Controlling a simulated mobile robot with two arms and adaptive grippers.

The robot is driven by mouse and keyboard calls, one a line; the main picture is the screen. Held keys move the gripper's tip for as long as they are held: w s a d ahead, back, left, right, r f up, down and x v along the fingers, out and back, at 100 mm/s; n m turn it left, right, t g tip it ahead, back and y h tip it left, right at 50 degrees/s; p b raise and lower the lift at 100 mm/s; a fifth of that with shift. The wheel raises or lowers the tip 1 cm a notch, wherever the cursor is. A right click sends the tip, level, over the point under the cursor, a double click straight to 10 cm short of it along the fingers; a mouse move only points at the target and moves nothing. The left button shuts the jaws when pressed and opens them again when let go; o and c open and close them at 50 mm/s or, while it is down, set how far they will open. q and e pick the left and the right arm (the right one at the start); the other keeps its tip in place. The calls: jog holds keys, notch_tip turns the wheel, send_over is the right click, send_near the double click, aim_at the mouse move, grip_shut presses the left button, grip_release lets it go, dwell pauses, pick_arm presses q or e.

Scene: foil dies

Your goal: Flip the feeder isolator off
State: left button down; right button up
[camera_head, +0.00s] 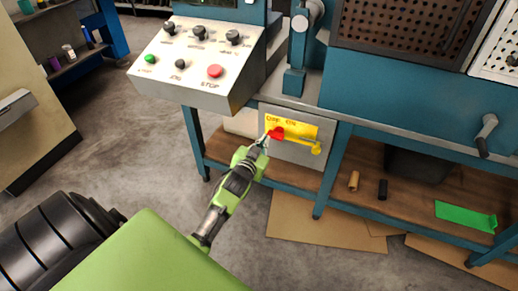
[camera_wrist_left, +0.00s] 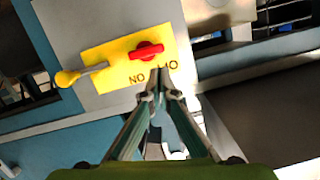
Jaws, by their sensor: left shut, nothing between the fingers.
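The feeder isolator is a grey box (camera_head: 288,155) under the console, with a yellow plate (camera_head: 302,129) marked OFF and ON. Its red handle (camera_head: 277,132) is at the OFF side of the plate in the head view. In the left wrist view the plate (camera_wrist_left: 100,82) appears upside down, with the red handle (camera_wrist_left: 147,51) lying roughly level across it. My left gripper (camera_head: 265,139) is shut and empty, its tips close to the red handle. In the wrist view the tips (camera_wrist_left: 160,75) overlap the lettering edge; I cannot tell whether they touch anything. My right gripper is not in view.
A yellow-ended lever (camera_head: 317,148) sticks out beside the plate. The sloped console (camera_head: 195,65) with knobs and a red STOP button (camera_head: 215,71) overhangs above left. A blue table leg (camera_head: 331,172) stands right of the box. The floor (camera_head: 110,140) at left is clear.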

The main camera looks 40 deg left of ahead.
pick_arm(q)
jog(key=v, duration=0.6)
dwell(0.5)
